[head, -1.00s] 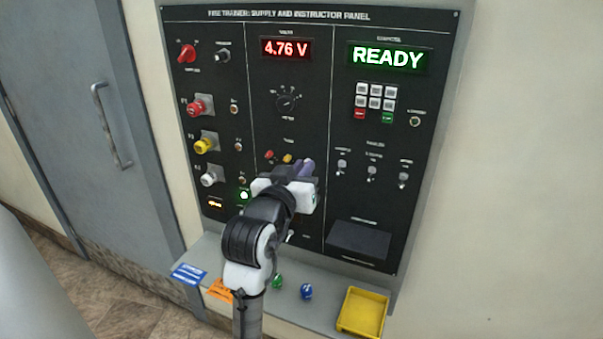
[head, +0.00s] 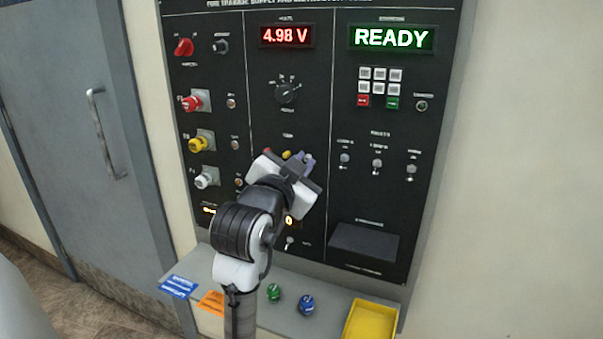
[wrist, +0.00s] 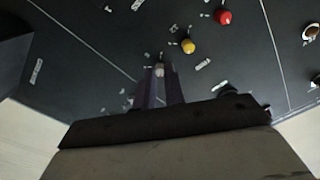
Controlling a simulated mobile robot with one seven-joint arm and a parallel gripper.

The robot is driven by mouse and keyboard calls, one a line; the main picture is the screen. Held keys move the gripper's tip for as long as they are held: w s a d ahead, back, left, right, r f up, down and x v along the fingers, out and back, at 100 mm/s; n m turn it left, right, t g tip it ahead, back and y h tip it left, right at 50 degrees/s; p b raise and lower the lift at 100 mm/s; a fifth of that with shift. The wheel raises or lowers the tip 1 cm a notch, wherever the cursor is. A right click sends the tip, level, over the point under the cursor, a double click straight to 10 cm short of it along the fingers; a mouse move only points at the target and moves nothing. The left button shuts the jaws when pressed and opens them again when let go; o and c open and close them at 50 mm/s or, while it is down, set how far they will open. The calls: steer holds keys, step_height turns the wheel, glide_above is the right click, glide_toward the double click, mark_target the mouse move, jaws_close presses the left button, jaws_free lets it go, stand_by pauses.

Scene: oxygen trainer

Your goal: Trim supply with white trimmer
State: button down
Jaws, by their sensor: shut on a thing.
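The black panel's small trimmers stand in a row at its middle: red (wrist: 223,17), yellow (wrist: 188,46) and white (wrist: 159,69). My gripper (head: 304,160) is at the right end of this row in the head view. In the wrist view, its purple fingers (wrist: 159,86) are shut on the white trimmer, whose pale tip shows between them. The red display (head: 286,36) at the top middle reads 4.98 V.
A green READY display (head: 391,38), a keypad (head: 379,80) and several toggle switches are to the right. Larger red, yellow and white knobs line the left. The shelf below holds tags, a green and a blue object, and a yellow tray (head: 371,320).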

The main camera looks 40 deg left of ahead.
stand_by(0.3)
steer(key=c, duration=1.5)
jaws_free()
steer(key=b+v, duration=0.3)
steer(key=v, duration=1)
steer(key=shift+s, duration=0.45)
